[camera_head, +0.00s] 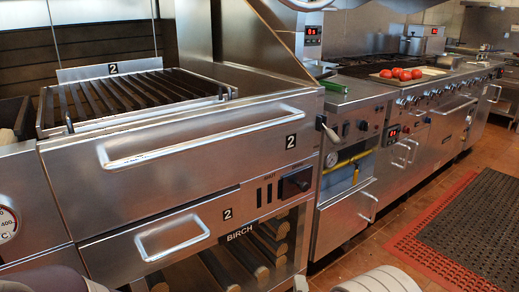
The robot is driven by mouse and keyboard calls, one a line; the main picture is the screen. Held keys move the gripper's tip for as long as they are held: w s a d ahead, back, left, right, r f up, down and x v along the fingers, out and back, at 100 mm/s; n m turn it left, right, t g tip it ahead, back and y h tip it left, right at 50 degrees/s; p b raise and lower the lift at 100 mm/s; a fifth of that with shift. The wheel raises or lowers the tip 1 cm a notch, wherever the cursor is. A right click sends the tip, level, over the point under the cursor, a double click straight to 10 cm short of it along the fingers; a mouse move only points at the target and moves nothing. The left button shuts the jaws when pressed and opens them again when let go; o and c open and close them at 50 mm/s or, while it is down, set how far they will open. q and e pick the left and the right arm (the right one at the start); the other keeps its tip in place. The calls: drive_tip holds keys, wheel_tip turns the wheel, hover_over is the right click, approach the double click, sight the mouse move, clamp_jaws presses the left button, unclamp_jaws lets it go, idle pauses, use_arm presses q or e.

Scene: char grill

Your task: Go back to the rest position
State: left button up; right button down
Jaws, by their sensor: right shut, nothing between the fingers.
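My right arm (380,281) shows as a pale rounded link at the bottom edge. A small grey tip of my right gripper (300,285) shows beside it, low in front of the grill; it is shut with nothing held. My left gripper is not visible; only a grey part of my left arm shows in the bottom left corner. The steel char grill (180,165) fills the left and middle, with both fronts marked 2 closed. Its slatted grate (130,97) is bare.
A handle (200,140) and a lower handle (172,238) stick out from the grill front. Logs (240,262) lie in the open bay below. Tomatoes (400,74) sit on a board farther right. A red-edged black mat (480,230) lies on open floor.

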drive_tip(key=s+a+f+m+g+y+p, duration=0.1)
drive_tip(key=s+f+m+g+p, duration=0.25)
drive_tip(key=f+m+g, duration=0.2)
drive_tip(key=s+d+r+m+g+p, duration=0.2)
drive_tip(key=s+r+m+g+p, duration=0.3)
drive_tip(key=s+r+g+p, duration=0.4)
drive_tip(key=s+d+r+m+p, duration=0.2)
drive_tip(key=r+p, duration=0.6)
drive_tip(key=r, duration=0.2)
drive_tip(key=s+d+r+m+p, duration=0.1)
drive_tip(key=d+r+p, duration=0.2)
drive_tip(key=r+p, duration=0.6)
drive_tip(key=s+d+r+m+g+h+p, duration=0.1)
drive_tip(key=s+d+r+m+p, duration=0.1)
drive_tip(key=r+p, duration=0.6)
wheel_tip(320, 180, up, 5)
drive_tip(key=shift+s+d+f+m, duration=0.1)
drive_tip(key=shift+s+d+m, duration=0.25)
drive_tip(key=shift+d, duration=0.05)
